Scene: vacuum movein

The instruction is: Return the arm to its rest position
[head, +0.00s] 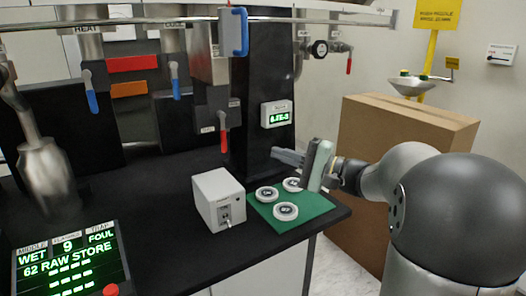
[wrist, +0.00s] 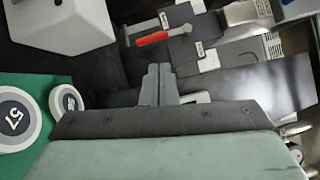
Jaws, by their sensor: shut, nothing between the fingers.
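My gripper (head: 276,155) is in the head view, right of centre, at the end of my arm, which reaches in from the right. It points left, above the back part of the green mat (head: 318,205) and in front of the black column. Its two fingers are together with nothing between them; they also show pressed together in the wrist view (wrist: 159,80). Two more white discs, the left one (head: 267,194) and the front one (head: 286,211), lie on the mat.
A white box with a switch (head: 219,199) stands left of the mat. The black column (head: 262,85) carries a small green-lit display (head: 277,114). Valves with red and blue handles hang at the back. A cardboard box (head: 400,130) stands behind my arm. A lit status panel (head: 70,262) is at front left.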

